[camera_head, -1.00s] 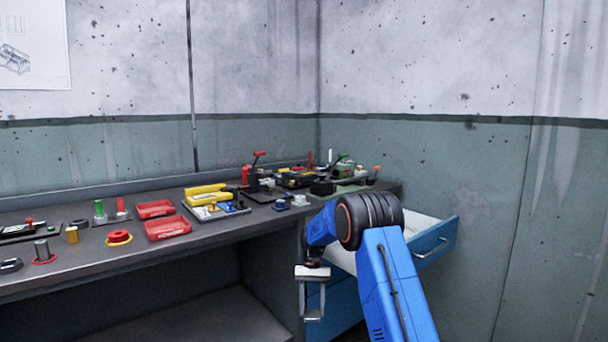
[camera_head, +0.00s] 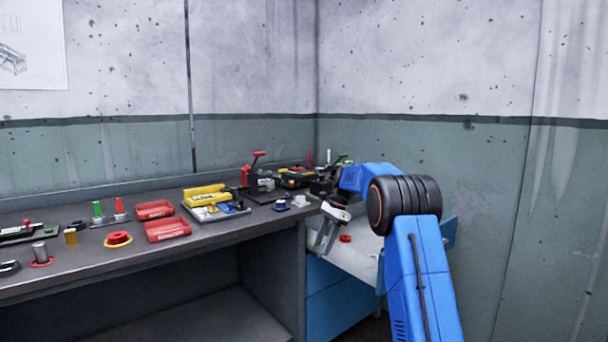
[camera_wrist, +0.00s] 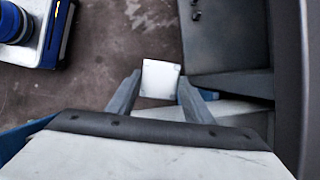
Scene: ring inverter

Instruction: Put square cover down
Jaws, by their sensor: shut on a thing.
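The square cover (camera_wrist: 161,74) is a small white square plate in the wrist view. It sits between the two grey fingertips of my gripper (camera_wrist: 159,84), which is shut on it. In the head view my gripper (camera_head: 325,238) is tilted at the bench's right end, over the near left side of the open drawer. The cover cannot be made out there. Brown floor shows beyond the cover in the wrist view.
The open blue drawer (camera_head: 360,258) has a pale inside with a small red part (camera_head: 345,238) in it. The dark bench (camera_head: 215,236) carries red trays (camera_head: 167,230), a yellow-handled device (camera_head: 207,195) and several fixtures. The right wall is close to the drawer.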

